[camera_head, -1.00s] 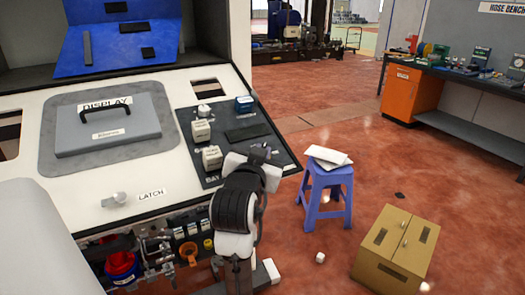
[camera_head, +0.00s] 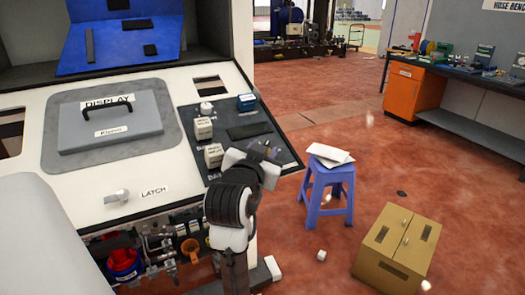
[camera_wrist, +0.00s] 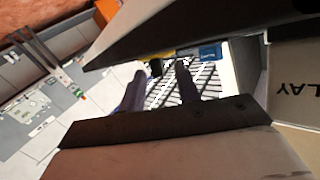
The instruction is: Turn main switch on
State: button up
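The dark control panel (camera_head: 240,132) is on the right of the white sloped console in the head view. It carries two cream blocks (camera_head: 204,128) with small labels, a small white knob (camera_head: 206,108) and a blue block (camera_head: 246,102). No label reading main switch is legible, so I cannot tell which part it is. My gripper (camera_head: 264,151) is over the panel's lower right part, and my wrist hides some of it. Whether it touches anything is unclear. The wrist view shows dark gripper parts close up, but not clearly whether the fingers are apart.
A grey display cover with a handle (camera_head: 110,126) and a latch knob (camera_head: 117,197) are on the console to the left. A blue stool (camera_head: 328,190) and a cardboard box (camera_head: 397,255) stand on the floor to the right. Open floor lies beyond the console.

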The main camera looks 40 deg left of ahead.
jog(key=shift+s, duration=0.15)
jog(key=b+v, duration=0.5)
jog(key=v, duration=0.8)
jog(key=shift+s+b, duration=0.25)
jog(key=shift+b, duration=0.1)
jog(key=shift+o, duration=0.5)
jog(key=shift+d, duration=0.15)
